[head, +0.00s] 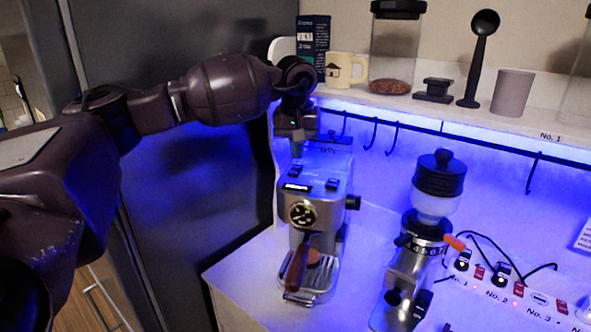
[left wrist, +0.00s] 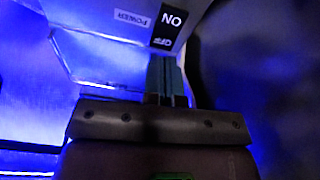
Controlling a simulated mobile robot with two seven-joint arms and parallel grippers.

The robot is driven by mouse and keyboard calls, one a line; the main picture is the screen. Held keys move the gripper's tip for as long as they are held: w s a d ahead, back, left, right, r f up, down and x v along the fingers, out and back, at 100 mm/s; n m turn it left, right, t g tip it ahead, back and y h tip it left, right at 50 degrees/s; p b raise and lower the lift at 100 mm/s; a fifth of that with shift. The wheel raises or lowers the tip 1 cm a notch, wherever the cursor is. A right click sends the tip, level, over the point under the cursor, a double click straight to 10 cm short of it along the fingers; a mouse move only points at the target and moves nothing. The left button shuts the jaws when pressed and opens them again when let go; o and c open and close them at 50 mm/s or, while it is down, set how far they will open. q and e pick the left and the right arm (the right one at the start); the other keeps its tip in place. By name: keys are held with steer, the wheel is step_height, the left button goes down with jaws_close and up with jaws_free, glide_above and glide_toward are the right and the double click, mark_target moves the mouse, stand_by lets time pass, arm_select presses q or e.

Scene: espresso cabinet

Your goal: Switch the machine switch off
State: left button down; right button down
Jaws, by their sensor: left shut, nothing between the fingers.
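The espresso machine (head: 318,211) stands on the white counter, with two small dark switches on its top. The power switch (head: 297,170) is the left one. In the left wrist view the black switch (left wrist: 168,28) appears upside down beside a POWER label, with ON on its far end and OFF on its near end. My left gripper (head: 297,148) is shut and empty, pointing down just behind the power switch. In the left wrist view its fingertips (left wrist: 167,62) are close to the OFF end; I cannot tell whether they touch. My right gripper is not in view.
A grinder (head: 436,190) stands to the right of the machine. A power strip (head: 520,290) with switches and cables lies farther right. A shelf above holds a mug (head: 345,70), a jar (head: 396,50) and other items. Hooks (head: 372,132) hang beneath it. A dark fridge-like cabinet (head: 180,200) stands left.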

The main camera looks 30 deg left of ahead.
mark_target(298, 166)
arm_select(q)
steer(key=shift+f+b, duration=0.55)
steer(key=shift+f, duration=0.65)
stand_by(0.8)
steer(key=shift+r+p, duration=0.95)
steer(key=shift+r, duration=0.35)
steer(key=shift+r+p, duration=0.35)
steer(key=shift+r, duration=1.9)
